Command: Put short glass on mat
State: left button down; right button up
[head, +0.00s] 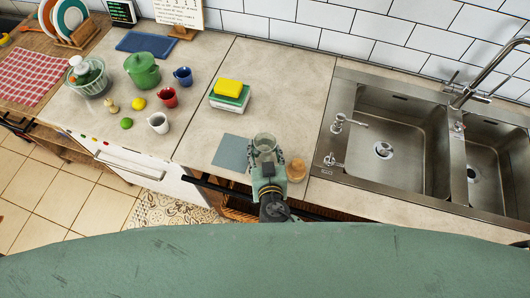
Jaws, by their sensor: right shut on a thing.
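A short clear glass (265,141) is held in my right gripper (266,156), which is shut on it near the counter's front edge. The glass looks upright; whether its base touches the counter or hangs above it I cannot tell. A flat grey-blue square mat (229,153) lies on the counter just left of the glass. The glass appears beside the mat's right edge. My left gripper is not in view.
A round wooden-topped jar (296,168) stands close to the right of my right gripper. A yellow sponge (228,88) lies on a stack behind the mat. The sink (400,118) is at right. Mugs and a green pot (142,73) stand at left.

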jog(key=shift+w+f, duration=0.1)
jog(key=shift+f, duration=0.4)
jog(key=shift+f+b, duration=0.15)
jog(key=shift+b, duration=0.2)
jog(key=o, duration=1.3)
